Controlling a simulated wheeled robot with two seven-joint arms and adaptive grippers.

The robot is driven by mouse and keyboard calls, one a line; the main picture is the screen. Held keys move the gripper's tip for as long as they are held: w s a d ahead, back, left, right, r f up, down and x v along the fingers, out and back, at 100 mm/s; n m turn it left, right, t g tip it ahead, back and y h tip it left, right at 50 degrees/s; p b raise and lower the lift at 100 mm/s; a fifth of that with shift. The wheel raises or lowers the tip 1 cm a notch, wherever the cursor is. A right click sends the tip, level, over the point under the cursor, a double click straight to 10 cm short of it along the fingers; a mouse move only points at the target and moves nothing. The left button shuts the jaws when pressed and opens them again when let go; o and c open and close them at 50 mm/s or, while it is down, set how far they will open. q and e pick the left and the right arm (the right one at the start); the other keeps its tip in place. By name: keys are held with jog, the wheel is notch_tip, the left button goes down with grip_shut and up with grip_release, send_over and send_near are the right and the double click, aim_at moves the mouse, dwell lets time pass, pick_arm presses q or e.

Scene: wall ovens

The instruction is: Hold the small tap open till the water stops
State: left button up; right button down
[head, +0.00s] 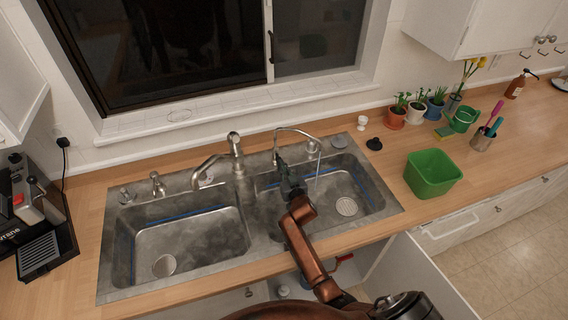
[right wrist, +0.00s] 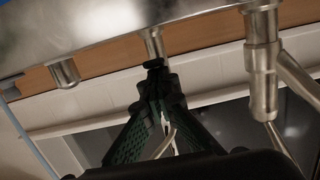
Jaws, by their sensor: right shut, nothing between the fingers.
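The small tap (head: 299,131) is a thin, arched metal spout at the back of the right basin. A thin pale stream of water (head: 317,178) falls from its end into that basin. My right gripper (head: 280,160) is shut and empty, at the foot of the small tap. In the right wrist view, its green fingers (right wrist: 156,66) meet just in front of a short metal post (right wrist: 153,42), seen upside down. I cannot tell whether the fingertips touch it. The tap's lever is not clearly visible. My left gripper is not in view.
The large faucet (head: 236,150) stands left of my right gripper; it also shows in the right wrist view (right wrist: 262,60). The left basin (head: 190,245) is empty. A green tub (head: 432,174) and potted plants (head: 396,115) stand on the counter at right. A cupboard door (head: 420,275) hangs open below.

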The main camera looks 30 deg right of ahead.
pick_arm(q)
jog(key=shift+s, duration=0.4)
pick_arm(e)
jog(key=shift+f, duration=0.1)
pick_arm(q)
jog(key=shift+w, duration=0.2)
pick_arm(e)
jog(key=shift+d, duration=0.1)
dwell(1.0)
dwell(2.0)
notch_tip(320, 180, up, 5)
jog(key=s+p, duration=0.1)
jog(key=p, duration=0.4)
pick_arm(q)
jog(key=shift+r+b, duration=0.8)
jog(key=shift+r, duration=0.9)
pick_arm(e)
jog(key=s+a+f, duration=0.2)
jog(key=s, duration=0.8)
jog(key=shift+s+d+r, duration=0.1)
